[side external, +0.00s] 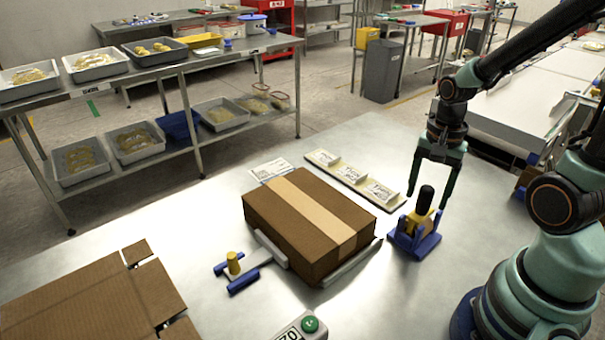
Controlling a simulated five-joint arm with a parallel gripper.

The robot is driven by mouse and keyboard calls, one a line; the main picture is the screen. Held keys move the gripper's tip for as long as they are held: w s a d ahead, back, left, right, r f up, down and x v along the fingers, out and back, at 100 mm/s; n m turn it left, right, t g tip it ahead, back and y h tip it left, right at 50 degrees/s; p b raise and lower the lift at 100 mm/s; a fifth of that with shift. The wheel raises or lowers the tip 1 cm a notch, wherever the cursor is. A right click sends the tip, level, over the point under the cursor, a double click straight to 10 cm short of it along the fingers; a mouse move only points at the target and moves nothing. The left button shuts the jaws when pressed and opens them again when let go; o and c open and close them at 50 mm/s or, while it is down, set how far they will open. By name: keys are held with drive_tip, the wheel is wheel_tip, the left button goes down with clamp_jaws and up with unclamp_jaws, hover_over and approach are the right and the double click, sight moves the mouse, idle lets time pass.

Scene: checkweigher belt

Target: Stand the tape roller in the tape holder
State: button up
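The tape roller (426,200) has a black upright handle and a yellow body. It stands upright in the blue tape holder (428,248) on the metal table, right of the cardboard box. Its lower part is partly hidden by the holder's walls. My gripper (426,203) points down above the holder with its fingers spread. One fingertip is on each side of the black handle in the picture, with visible gaps, so it is not gripping the handle. From this one view I cannot tell the exact depth between fingers and handle.
A closed, taped cardboard box (290,238) sits left of the holder. A pale tray of small packs (325,159) lies behind. Flat cardboard (85,308) is front left.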

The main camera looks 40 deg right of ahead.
wheel_tip(320, 180, up, 12)
idle(0.7)
